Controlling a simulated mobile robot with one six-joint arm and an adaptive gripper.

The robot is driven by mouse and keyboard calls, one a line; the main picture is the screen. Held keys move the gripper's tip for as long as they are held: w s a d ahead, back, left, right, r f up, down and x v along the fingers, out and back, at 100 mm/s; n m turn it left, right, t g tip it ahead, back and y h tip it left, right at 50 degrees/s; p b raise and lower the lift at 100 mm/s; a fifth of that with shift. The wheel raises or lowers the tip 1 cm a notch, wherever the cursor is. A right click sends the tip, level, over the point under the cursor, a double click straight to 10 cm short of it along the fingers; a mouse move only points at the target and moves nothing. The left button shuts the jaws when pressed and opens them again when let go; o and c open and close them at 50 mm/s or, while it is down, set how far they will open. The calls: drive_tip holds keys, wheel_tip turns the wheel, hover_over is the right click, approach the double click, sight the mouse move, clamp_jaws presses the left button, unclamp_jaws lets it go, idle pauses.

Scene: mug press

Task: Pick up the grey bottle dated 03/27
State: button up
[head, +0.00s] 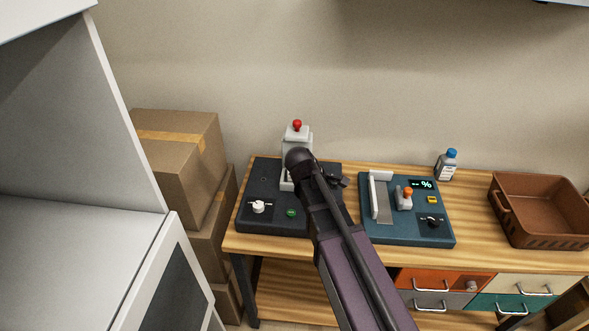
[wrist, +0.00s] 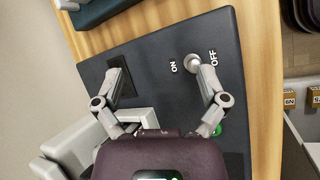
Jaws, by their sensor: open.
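A grey bottle (head: 446,168) with a blue cap stands upright at the back of the wooden table, right of the teal device, in the head view. Its label is too small to read, so I cannot tell the date. My gripper (wrist: 160,77) is open and empty in the wrist view, above the dark machine's base plate. In the head view my arm mostly hides it, and it is well to the left of the bottle. The bottle does not show in the wrist view.
The dark press machine (head: 262,186) has a red-topped post, a white knob (wrist: 192,60) and a green button. The teal device (head: 393,229) stands between it and the bottle. A brown basket (head: 540,190) is to the right. Cardboard boxes (head: 185,160) are stacked left of the table.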

drive_tip(key=w+a+r+n+t+h, duration=0.1)
drive_tip(key=w+a+r+n+t, duration=0.1)
drive_tip(key=a, duration=0.5)
drive_tip(key=w+a+r+n+t+h, duration=0.1)
drive_tip(key=w+a+r+n+t, duration=0.1)
drive_tip(key=a+n, duration=0.4)
drive_tip(key=w+a+r+n+t+h+p, duration=0.1)
drive_tip(key=a+r+n, duration=0.3)
drive_tip(key=a, duration=0.4)
drive_tip(key=shift+w+r+n+t, duration=0.35)
drive_tip(key=shift+w+n+t, duration=0.2)
drive_tip(key=shift+n+t, duration=0.05)
drive_tip(key=shift+d, duration=0.1)
drive_tip(key=b+x, duration=0.3)
drive_tip(key=x, duration=0.5)
drive_tip(key=shift+w+d+b, duration=0.15)
drive_tip(key=shift+d+b, duration=0.15)
drive_tip(key=shift+b, duration=0.1)
drive_tip(key=shift+f, duration=0.1)
